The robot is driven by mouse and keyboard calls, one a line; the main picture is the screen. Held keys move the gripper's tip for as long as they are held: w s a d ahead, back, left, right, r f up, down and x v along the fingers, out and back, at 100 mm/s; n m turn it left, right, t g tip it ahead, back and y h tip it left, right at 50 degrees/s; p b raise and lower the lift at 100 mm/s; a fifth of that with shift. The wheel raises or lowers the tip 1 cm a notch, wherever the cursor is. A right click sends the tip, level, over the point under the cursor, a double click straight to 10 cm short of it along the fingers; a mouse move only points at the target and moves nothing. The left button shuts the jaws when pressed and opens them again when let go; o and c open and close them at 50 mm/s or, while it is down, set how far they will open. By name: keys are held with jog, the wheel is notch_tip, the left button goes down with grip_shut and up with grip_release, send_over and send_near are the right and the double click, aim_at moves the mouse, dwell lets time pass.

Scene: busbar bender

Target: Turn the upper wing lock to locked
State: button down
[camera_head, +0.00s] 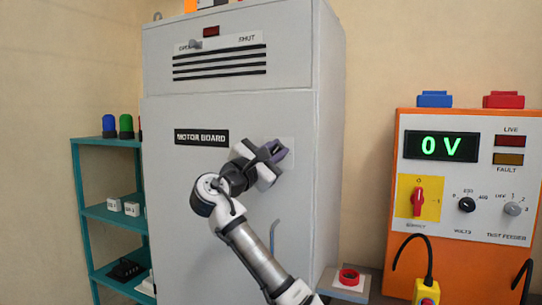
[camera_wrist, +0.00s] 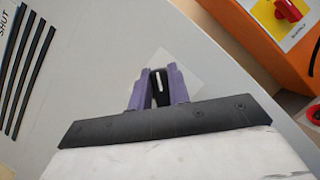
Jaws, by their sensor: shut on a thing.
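The upper wing lock (camera_wrist: 157,84) is a small black knob with a white line, on a pale square plate (camera_wrist: 186,72) on the grey cabinet door. My gripper (camera_wrist: 159,80) has its purple fingers closed on both sides of the knob in the wrist view. In the head view my gripper (camera_head: 276,151) is against the right part of the door, right of the MOTOR BOARD label (camera_head: 201,138), and hides the knob. I see no readable lock marks on the plate.
An orange test feeder (camera_head: 466,270) reading 0 V stands right. A teal shelf (camera_head: 105,213) stands left. A red button (camera_head: 348,277) is at lower right.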

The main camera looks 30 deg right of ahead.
jog(key=m+g, duration=0.1)
jog(key=m, duration=0.2)
jog(key=f+m+g+y, duration=0.1)
jog(key=m, duration=0.2)
jog(key=shift+w+f, duration=0.1)
jog(key=shift+w, duration=0.05)
jog(key=m+g+y+p, duration=0.1)
jog(key=m, duration=0.3)
jog(key=shift+m, duration=0.5)
jog(key=shift+r, duration=0.2)
jog(key=c, duration=1.3)
grip_release()
jog(key=shift+f, duration=0.1)
jog(key=shift+w+f, duration=0.15)
jog(key=shift+w, duration=0.05)
jog(key=b+v, duration=0.1)
jog(key=v, duration=0.3)
jog(key=b+v, duration=0.1)
jog(key=v, duration=0.4)
jog(key=b+v, duration=0.1)
jog(key=v, duration=0.4)
jog(key=shift+w+r, duration=0.15)
jog(key=shift+r, duration=0.2)
